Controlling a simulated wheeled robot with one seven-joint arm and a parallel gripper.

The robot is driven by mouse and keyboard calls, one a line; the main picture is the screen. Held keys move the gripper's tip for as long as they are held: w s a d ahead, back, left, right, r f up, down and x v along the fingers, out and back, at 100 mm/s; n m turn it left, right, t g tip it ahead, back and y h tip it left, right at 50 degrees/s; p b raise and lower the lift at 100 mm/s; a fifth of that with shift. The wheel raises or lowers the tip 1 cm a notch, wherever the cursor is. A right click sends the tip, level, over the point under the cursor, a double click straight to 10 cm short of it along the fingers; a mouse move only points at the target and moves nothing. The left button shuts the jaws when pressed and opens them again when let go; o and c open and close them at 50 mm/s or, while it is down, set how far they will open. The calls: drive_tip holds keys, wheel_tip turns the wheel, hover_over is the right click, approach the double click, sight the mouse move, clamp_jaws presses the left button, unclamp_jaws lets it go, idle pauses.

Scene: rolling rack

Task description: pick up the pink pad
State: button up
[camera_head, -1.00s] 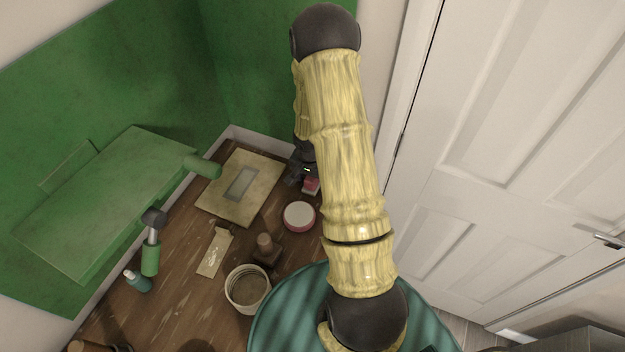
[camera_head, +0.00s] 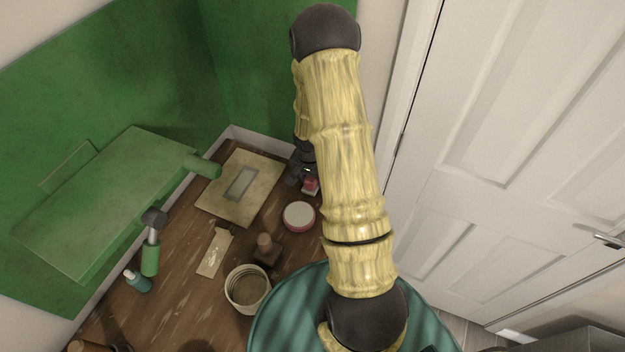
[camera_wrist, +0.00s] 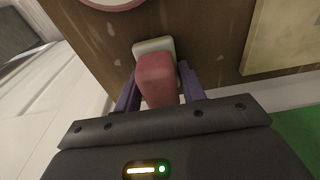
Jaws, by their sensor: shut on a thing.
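The pink pad (camera_wrist: 157,80) is a small reddish-pink block in the wrist view, standing between the two purple fingers of my gripper (camera_wrist: 160,88). My gripper is shut on it. A pale, cream piece (camera_wrist: 154,45) shows just beyond the pad; I cannot tell whether the two touch. In the head view the pad (camera_head: 311,184) is a small pink patch beside my dark gripper (camera_head: 301,176), near the back right of the wooden table. My arm hides part of that area.
A round tin with a pale lid (camera_head: 299,215) is close in front of the pad. A cream board with a grey plate (camera_head: 214,203) lies to the left.

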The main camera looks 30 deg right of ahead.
wheel_tip(320, 180, up, 10)
drive_tip(key=shift+b, duration=0.35)
idle(0.5)
drive_tip(key=shift+o, duration=1.3)
drive_tip(key=shift+c, duration=0.2)
